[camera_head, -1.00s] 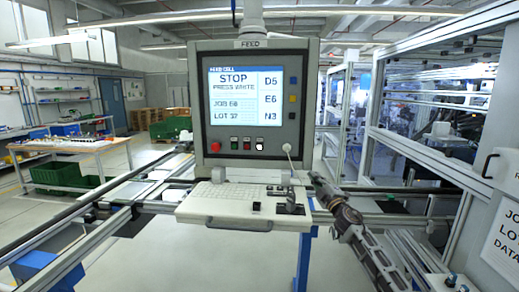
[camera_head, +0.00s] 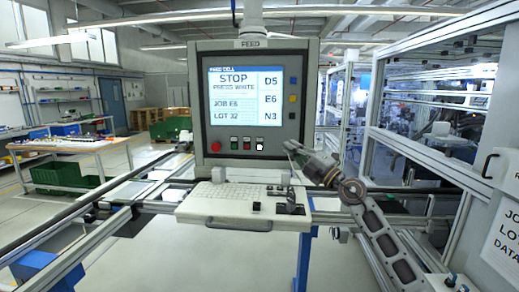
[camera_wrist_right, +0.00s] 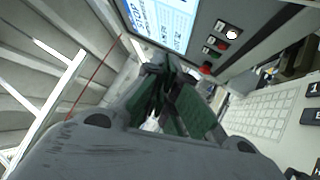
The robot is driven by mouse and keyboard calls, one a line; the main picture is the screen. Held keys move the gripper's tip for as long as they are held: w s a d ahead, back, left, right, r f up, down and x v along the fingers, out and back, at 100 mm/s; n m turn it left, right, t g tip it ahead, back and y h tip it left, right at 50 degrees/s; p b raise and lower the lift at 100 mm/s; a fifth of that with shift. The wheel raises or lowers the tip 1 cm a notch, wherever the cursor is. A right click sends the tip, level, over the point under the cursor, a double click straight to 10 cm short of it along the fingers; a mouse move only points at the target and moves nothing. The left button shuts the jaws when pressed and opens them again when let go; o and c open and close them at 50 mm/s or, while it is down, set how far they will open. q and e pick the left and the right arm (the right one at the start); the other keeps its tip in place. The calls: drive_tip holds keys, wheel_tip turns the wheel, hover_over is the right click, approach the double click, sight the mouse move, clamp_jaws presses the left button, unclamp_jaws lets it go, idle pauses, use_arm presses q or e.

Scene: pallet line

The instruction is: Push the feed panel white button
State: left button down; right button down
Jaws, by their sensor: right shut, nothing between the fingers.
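The feed panel (camera_head: 305,62) is a grey console with a lit screen (camera_head: 235,105) reading STOP, PRESS WHITE. The white button (camera_head: 259,146) is the rightmost in the row under the screen; it also shows in the right wrist view (camera_wrist_right: 232,34). My right gripper (camera_head: 289,147) is shut and empty, with its tips a little to the right of the white button. In the right wrist view the closed fingers (camera_wrist_right: 163,72) point toward the panel. I cannot tell the exact gap to the panel face. My left gripper is out of view.
A red mushroom button (camera_head: 215,147), a green button (camera_head: 234,145) and a red button (camera_head: 247,145) share the row. A keyboard shelf (camera_head: 235,197) juts out below the panel. A framed machine enclosure (camera_head: 430,145) stands at the right.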

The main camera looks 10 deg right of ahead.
drive_tip(key=shift+s+a+g, duration=1.3)
drive_tip(key=shift+s+a, duration=0.95)
drive_tip(key=shift+a, duration=0.2)
drive_tip(key=shift+w+d+f+m+g+h, duration=0.2)
drive_tip(key=shift+f+m+h, duration=0.55)
drive_tip(key=shift+m, duration=0.65)
drive_tip(key=shift+d+f+m+g+h, duration=0.15)
drive_tip(key=shift+d+f+m+h, duration=0.15)
drive_tip(key=shift+f+m+h, duration=0.8)
drive_tip(key=shift+w+d+f+m+g+h, duration=0.15)
drive_tip(key=shift+d+f+m+h, duration=0.2)
drive_tip(key=shift+m, duration=1.35)
drive_tip(key=shift+a+f+m, duration=0.15)
drive_tip(key=shift+m, duration=0.25)
